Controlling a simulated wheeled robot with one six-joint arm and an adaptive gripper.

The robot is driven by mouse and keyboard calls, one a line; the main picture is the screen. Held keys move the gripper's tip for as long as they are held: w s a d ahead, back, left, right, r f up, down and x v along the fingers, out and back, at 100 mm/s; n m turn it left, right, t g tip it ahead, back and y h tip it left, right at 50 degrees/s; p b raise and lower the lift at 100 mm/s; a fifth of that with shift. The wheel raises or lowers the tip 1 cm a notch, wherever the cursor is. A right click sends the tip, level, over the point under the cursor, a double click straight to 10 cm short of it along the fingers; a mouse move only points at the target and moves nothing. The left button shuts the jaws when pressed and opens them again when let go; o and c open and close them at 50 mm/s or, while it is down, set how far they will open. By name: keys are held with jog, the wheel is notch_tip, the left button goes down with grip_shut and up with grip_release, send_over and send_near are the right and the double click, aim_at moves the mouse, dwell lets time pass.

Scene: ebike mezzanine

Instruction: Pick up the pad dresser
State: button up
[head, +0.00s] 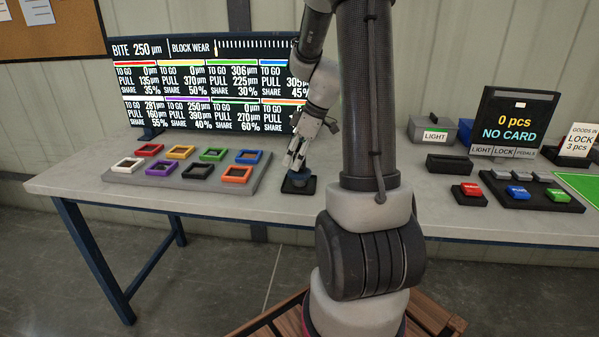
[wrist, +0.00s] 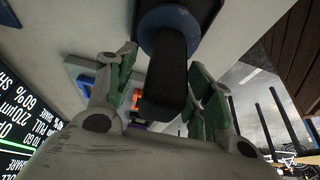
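The likely pad dresser shows in the wrist view as a dark upright block (wrist: 172,90) with a blue-grey round collar (wrist: 170,22) at its far end, over a black base. In the head view its black square base (head: 299,187) sits on the bench, right of the coloured frames; the upper part is mostly hidden by my gripper. My gripper (head: 294,158) points down over it. In the wrist view my gripper (wrist: 164,72) is open, with one green-padded finger on each side of the block and gaps visible on both sides.
A grey board (head: 255,185) with several coloured square frames lies to the left, before a display screen (head: 205,85). To the right stand a dark box (head: 450,164), a black tray (head: 530,200) with coloured blocks and a "NO CARD" sign (head: 515,115). Bare bench lies left of the board.

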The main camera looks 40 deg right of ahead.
jog(key=c, duration=1)
jog(key=shift+r, duration=0.2)
jog(key=shift+c, duration=0.2)
notch_tip(320, 180, up, 10)
jog(key=shift+f, duration=0.1)
jog(key=o, duration=0.3)
grip_shut()
jog(key=w+a+f, duration=0.2)
jog(key=w+a, duration=2.9)
jog(key=a, duration=0.1)
jog(key=shift+a+f, duration=0.25)
jog(key=shift+f, duration=0.15)
